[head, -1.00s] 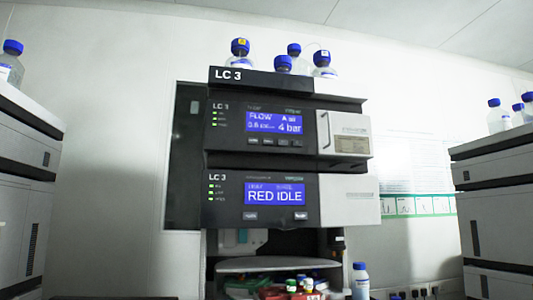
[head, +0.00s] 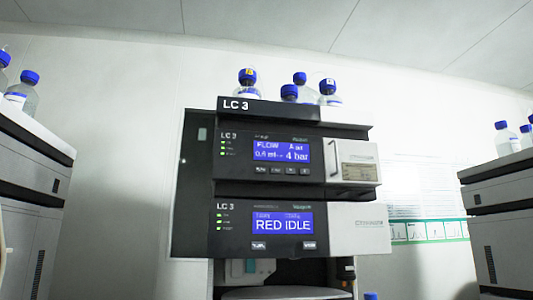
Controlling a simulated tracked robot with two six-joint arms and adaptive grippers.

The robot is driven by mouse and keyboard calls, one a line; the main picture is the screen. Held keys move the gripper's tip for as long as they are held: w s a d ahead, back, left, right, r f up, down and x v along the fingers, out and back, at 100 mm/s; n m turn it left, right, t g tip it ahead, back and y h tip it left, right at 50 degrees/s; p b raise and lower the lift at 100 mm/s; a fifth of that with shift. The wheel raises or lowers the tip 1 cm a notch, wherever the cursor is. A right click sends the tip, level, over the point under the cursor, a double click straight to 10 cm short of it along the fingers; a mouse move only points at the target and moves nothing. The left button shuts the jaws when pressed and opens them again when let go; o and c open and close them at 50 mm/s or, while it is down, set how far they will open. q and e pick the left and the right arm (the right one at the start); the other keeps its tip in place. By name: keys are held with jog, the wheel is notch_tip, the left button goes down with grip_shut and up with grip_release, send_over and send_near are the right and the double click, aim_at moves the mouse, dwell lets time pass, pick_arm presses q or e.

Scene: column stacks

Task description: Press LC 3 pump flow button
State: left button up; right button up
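The LC 3 stack (head: 262,108) stands in the middle of the head view, its name on the dark top strip. Its upper module, the pump (head: 232,172), has a blue display (head: 281,150) reading FLOW and 4 bar. A row of small dark buttons (head: 283,170) runs under that display; their labels are too small to read. Neither of my grippers is in view.
Bottles with blue caps (head: 248,84) stand on top of the stack. Other instrument stacks stand at the left (head: 30,200) and right (head: 505,220), also with bottles on top. A chart (head: 425,232) hangs on the wall. The front of the stack is unobstructed.

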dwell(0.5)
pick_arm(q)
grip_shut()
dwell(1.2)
